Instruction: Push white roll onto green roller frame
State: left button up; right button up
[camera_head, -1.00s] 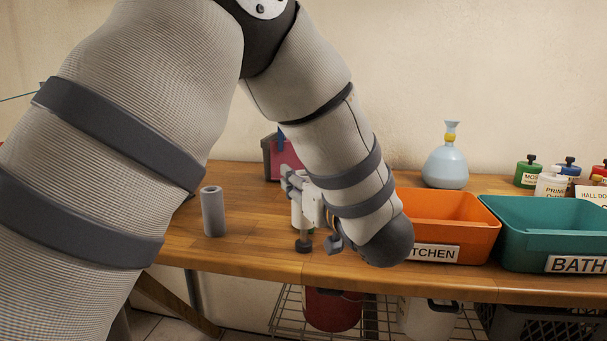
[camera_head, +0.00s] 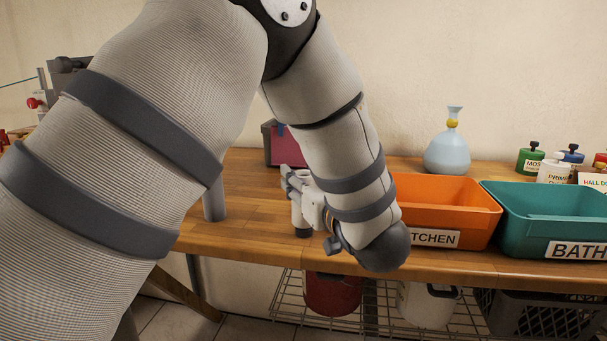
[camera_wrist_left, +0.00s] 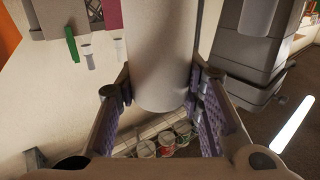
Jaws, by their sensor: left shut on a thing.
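My left gripper (camera_head: 298,190) is shut on the white roll (camera_wrist_left: 160,45). In the left wrist view the roll stands between the two finger pads of the gripper (camera_wrist_left: 160,92), with its rounded end showing between them. I cannot make out a green roller frame in either view. My right gripper is in neither view.
A grey cylinder (camera_head: 214,203) stands on the wooden bench (camera_head: 255,215), partly behind my left arm. An orange bin (camera_head: 445,205) and a teal bin (camera_head: 550,225) stand to the right. A blue flask (camera_head: 448,150) is behind. A device with a red knob (camera_head: 34,103) is at far left.

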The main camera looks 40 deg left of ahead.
pick_arm(q)
jog(key=shift+f, duration=0.4)
jog(key=o, duration=1.2)
jog(key=shift+o, duration=0.2)
jog(key=v, duration=1.2)
jog(key=shift+f, duration=0.1)
